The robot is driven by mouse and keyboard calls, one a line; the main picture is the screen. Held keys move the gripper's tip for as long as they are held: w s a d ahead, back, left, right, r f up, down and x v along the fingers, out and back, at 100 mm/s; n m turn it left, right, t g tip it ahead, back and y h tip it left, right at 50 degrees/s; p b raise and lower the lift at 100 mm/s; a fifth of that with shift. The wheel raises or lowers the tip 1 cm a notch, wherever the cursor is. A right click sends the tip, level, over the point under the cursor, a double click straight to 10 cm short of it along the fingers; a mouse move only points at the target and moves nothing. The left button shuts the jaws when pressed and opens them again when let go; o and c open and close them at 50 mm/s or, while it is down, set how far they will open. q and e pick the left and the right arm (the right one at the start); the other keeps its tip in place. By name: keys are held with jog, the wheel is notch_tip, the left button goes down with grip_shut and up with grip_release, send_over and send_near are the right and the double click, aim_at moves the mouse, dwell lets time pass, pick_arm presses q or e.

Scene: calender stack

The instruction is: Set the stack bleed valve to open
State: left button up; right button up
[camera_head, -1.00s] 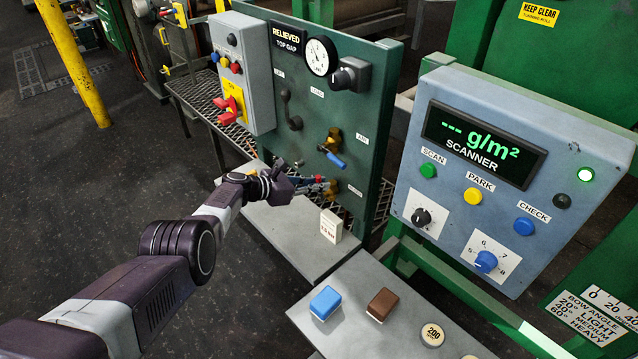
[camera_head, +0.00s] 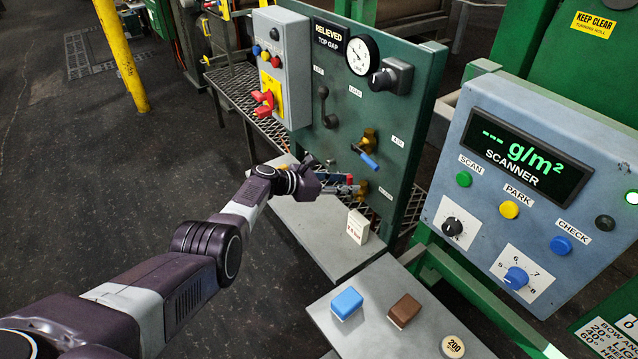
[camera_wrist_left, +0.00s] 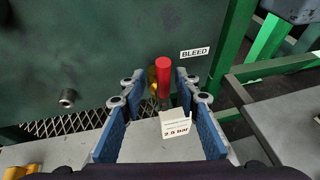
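The bleed valve (camera_head: 363,190) is low on the green panel, with a brass body partly hidden behind my left gripper (camera_head: 338,184) in the head view. In the left wrist view, its red handle (camera_wrist_left: 163,76) points up and toward the camera, beside the BLEED label (camera_wrist_left: 195,52). My left gripper (camera_wrist_left: 161,88) is open, its two blue-padded fingers on either side of the red handle. I cannot tell whether either finger touches it. My right gripper is out of view.
A small card marked 2.5 bar (camera_wrist_left: 176,124) stands just below the valve, on the grey shelf; it also shows in the head view (camera_head: 357,226). A blue-handled brass valve (camera_head: 368,160) sits above. The scanner box (camera_head: 530,170) stands to the right.

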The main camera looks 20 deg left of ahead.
pick_arm(q)
jog(key=v, duration=1.1)
jog(key=shift+s+d, duration=0.1)
jog(key=shift+s, duration=0.05)
dwell(0.4)
